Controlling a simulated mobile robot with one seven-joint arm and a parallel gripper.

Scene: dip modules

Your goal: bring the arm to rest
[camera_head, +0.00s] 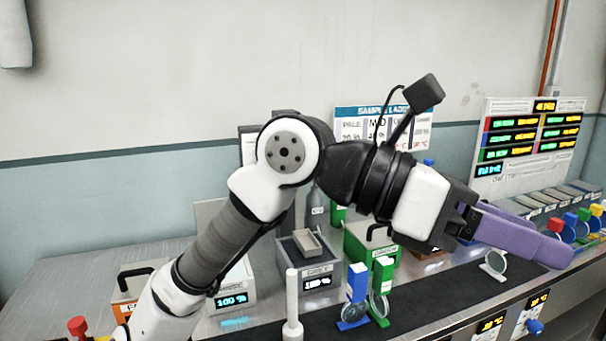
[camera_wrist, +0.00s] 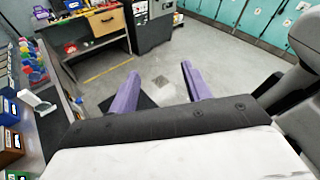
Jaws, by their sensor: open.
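My gripper (camera_head: 528,238) is raised above the right part of the bench in the head view, with its purple fingers pointing right and slightly down. In the wrist view my gripper (camera_wrist: 160,88) shows two purple fingers spread well apart with nothing between them, only floor beyond. My arm crosses the middle of the head view, bent at the elbow, and hides part of the bench and the wall sign.
The steel bench (camera_head: 75,280) carries a grey module (camera_head: 310,268), a green module (camera_head: 372,245), a white rinse module (camera_head: 233,290) and blue (camera_head: 357,284) and green (camera_head: 383,277) clip holders with discs. A display board (camera_head: 530,140) stands behind. Open floor (camera_wrist: 215,65) shows in the wrist view.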

